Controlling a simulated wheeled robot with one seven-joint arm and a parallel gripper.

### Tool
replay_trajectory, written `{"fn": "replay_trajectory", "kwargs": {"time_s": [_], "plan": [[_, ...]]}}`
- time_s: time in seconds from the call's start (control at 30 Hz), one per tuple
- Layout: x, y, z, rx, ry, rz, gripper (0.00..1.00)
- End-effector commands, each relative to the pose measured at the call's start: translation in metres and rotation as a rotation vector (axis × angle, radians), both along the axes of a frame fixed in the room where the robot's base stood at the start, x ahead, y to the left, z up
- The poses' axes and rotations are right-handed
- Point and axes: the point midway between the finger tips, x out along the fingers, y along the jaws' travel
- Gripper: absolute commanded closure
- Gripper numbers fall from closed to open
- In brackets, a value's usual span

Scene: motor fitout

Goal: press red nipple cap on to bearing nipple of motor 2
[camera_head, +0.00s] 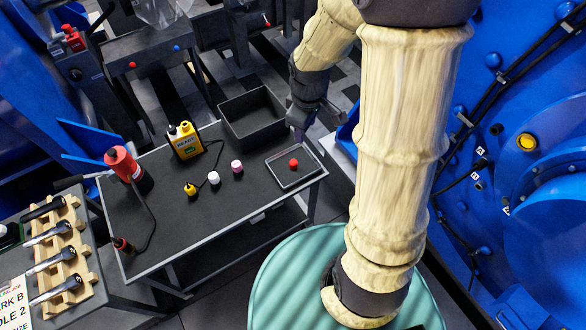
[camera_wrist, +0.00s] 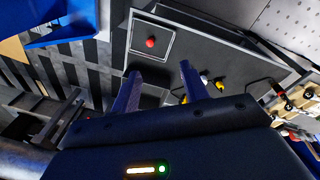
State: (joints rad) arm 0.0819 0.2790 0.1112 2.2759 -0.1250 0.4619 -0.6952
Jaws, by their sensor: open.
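A small red cap (camera_head: 293,163) sits in a shallow grey tray (camera_head: 273,174) at the right end of the dark cart top. In the wrist view the red cap (camera_wrist: 151,42) lies in the tray (camera_wrist: 133,23), beyond my fingertips. My gripper (camera_head: 301,121) hangs above and behind the tray, near the cart's back right corner. Its two fingers (camera_wrist: 160,75) are spread with nothing between them. A large blue motor (camera_head: 545,215) fills the right side; I cannot tell whether it is motor 2. I cannot make out its bearing nipple.
A wooden rack (camera_head: 60,255) of tools stands at left.

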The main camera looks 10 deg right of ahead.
Motion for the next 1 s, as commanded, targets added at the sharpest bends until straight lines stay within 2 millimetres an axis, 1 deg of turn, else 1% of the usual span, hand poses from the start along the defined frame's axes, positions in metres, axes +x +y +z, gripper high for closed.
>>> {"fn": "replay_trajectory", "kwargs": {"time_s": [0.03, 0.17, 0.3, 0.4, 0.5, 0.6, 0.7, 1.0], "plan": [[0.013, 0.0, -0.023, -0.012, 0.018, 0.107, 0.55], [0.044, -0.001, -0.061, -0.042, 0.059, 0.417, 0.55], [0.075, 0.0, -0.104, -0.058, 0.094, 0.749, 0.55], [0.094, 0.0, -0.134, -0.062, 0.112, 0.973, 0.55], [0.109, -0.001, -0.156, -0.064, 0.121, 1.145, 0.55], [0.117, -0.001, -0.167, -0.063, 0.125, 1.252, 0.55], [0.119, -0.001, -0.169, -0.064, 0.126, 1.292, 0.55], [0.119, -0.001, -0.17, -0.064, 0.126, 1.292, 0.55]]}}
